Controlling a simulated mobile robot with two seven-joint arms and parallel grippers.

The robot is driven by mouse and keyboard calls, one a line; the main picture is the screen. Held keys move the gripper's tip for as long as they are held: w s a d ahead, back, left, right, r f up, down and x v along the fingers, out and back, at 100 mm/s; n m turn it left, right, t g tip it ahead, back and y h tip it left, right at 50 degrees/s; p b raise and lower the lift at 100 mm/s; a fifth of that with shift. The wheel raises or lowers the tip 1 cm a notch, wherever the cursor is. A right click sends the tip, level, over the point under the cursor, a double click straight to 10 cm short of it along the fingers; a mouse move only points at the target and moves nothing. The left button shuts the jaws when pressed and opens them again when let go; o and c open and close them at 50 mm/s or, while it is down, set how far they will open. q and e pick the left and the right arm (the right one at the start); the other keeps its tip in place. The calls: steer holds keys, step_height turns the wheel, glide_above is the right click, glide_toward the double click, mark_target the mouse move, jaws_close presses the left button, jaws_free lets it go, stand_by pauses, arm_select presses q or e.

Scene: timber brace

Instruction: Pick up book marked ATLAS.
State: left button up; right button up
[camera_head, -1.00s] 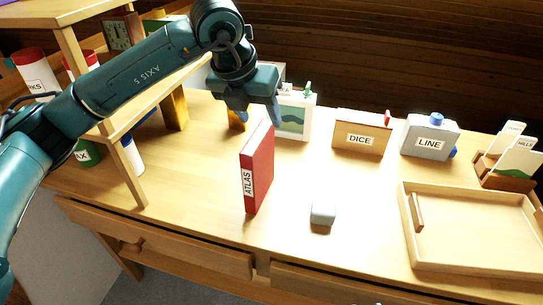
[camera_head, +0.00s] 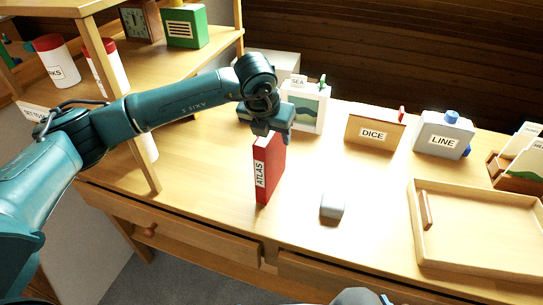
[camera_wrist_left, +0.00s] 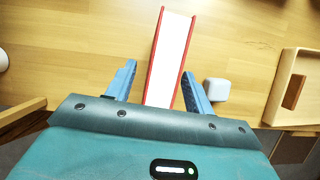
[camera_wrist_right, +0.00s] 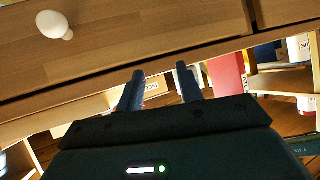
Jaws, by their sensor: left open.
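The red book marked ATLAS (camera_head: 269,170) stands upright on the desk, its labelled spine facing me. My left gripper (camera_head: 268,130) is right above its top edge. In the left wrist view the left gripper (camera_wrist_left: 160,85) is open, with one blue finger on each side of the book (camera_wrist_left: 170,60). I cannot tell whether either finger touches it. My right gripper (camera_wrist_right: 160,80) shows in its own wrist view, fingers apart with nothing between them, low in front of the drawers. The book's red cover (camera_wrist_right: 227,78) also shows there.
A small grey block (camera_head: 332,207) lies right of the book. A wooden tray (camera_head: 425,255) is further right. The DICE box (camera_head: 374,133), LINE container (camera_head: 443,135) and SEA card box (camera_head: 306,106) stand behind. A wooden shelf post (camera_head: 140,150) rises on the left.

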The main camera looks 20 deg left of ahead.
arm_select(q)
steer(key=shift+w+f, duration=0.25)
steer(key=shift+f, duration=0.3)
steer(key=shift+f+b, duration=0.25)
steer(key=shift+b, duration=0.25)
stand_by(0.4)
jaws_close()
stand_by(0.3)
steer(key=shift+r, duration=0.1)
